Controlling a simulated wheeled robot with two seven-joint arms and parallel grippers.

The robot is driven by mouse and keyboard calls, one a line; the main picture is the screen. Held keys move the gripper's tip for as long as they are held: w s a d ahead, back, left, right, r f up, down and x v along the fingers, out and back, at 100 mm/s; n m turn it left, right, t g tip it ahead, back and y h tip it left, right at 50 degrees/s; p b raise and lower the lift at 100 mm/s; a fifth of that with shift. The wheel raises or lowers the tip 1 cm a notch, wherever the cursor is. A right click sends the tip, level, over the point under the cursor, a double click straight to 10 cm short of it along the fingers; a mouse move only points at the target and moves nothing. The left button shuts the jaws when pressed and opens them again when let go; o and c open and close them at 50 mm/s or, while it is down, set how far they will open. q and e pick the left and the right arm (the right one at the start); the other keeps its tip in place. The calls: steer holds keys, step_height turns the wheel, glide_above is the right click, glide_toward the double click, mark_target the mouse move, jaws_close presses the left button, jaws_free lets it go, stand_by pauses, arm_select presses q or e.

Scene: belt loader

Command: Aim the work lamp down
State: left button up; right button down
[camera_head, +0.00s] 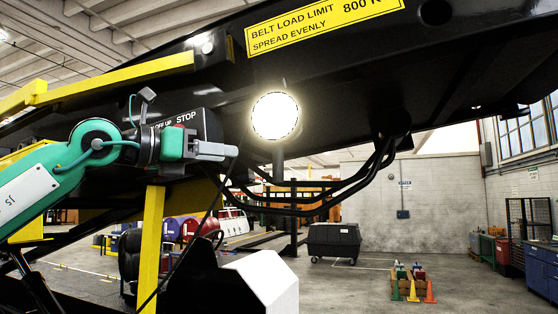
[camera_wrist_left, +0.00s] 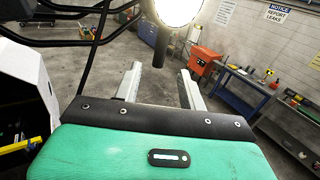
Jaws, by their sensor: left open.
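The work lamp (camera_head: 275,115) is lit and hangs under the black belt loader boom; its round bright face points toward my head camera. A dark stem or handle (camera_head: 278,165) extends down below it. In the left wrist view the lamp (camera_wrist_left: 180,8) is cut off by the top edge, and its dark handle (camera_wrist_left: 161,47) shows just beyond my fingers, in line with the gap between them. My left gripper (camera_head: 236,151) is open and empty, left of the handle and a little below the lamp. It also shows in the left wrist view (camera_wrist_left: 160,72). My right gripper is not seen.
A control box marked STOP (camera_head: 197,124) sits right behind my left wrist. Black hoses (camera_head: 330,198) loop under the boom, right of the lamp. A yellow post (camera_head: 151,245) stands at left. A dark cart (camera_head: 333,240) and cones stand far off on the floor.

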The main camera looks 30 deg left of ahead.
mark_target(274, 157)
arm_select(q)
steer(key=p+x, duration=0.3)
steer(key=x, duration=0.3)
steer(key=p+x, duration=0.3)
steer(key=x, duration=0.3)
steer(key=shift+w+d+r, duration=0.1)
steer(key=shift+w+d, duration=0.15)
steer(key=shift+d, duration=0.1)
steer(key=shift+w+d, duration=0.2)
steer(key=shift+w, duration=0.25)
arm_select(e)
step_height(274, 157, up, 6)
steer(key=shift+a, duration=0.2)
arm_select(q)
steer(key=shift+c, duration=0.4)
steer(key=c, duration=0.7)
jaws_close()
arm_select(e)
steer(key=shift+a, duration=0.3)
